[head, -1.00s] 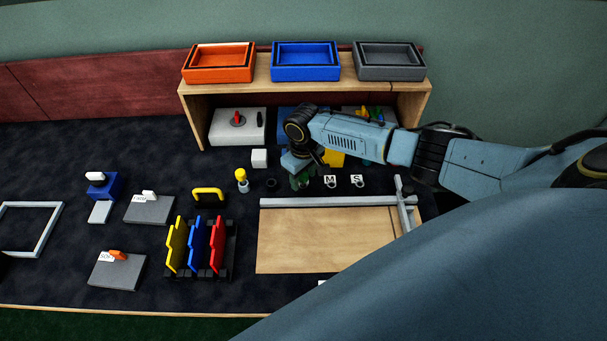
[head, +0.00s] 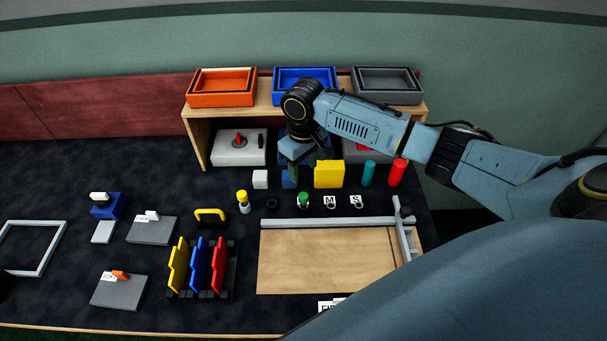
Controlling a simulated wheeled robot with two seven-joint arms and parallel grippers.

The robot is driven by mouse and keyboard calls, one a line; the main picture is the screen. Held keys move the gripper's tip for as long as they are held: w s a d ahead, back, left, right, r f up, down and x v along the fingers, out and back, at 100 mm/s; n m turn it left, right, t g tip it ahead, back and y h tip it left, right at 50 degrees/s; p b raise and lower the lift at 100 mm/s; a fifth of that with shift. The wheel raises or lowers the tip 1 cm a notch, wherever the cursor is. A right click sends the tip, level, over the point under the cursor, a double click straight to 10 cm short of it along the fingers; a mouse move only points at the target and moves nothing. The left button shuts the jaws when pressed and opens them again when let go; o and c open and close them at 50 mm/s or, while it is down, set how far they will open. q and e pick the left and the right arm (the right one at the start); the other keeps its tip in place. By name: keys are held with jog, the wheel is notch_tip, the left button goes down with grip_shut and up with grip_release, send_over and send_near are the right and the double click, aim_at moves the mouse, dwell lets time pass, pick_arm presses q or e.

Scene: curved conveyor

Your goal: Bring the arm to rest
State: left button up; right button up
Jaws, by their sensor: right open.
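My right arm comes in from the right and reaches across to the front of the wooden shelf (head: 196,143). My right gripper (head: 291,172) points down below the wrist, in front of the shelf opening. It is open, and its fingers are small and partly hidden against a blue block (head: 288,182). A green-topped peg (head: 304,200) stands on the dark table (head: 90,270) in front of it, apart from the gripper. My left gripper is not in view.
Orange (head: 222,100), blue (head: 305,70) and grey trays (head: 386,98) sit on the shelf. A yellow block (head: 328,174), teal cylinder (head: 369,173) and red cylinder (head: 397,172) stand right of my gripper. A wooden board (head: 325,265) and colored-plate rack (head: 232,280) lie in front.

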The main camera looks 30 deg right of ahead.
jog(key=shift+r, duration=0.25)
jog(key=shift+r, duration=0.1)
dwell(0.3)
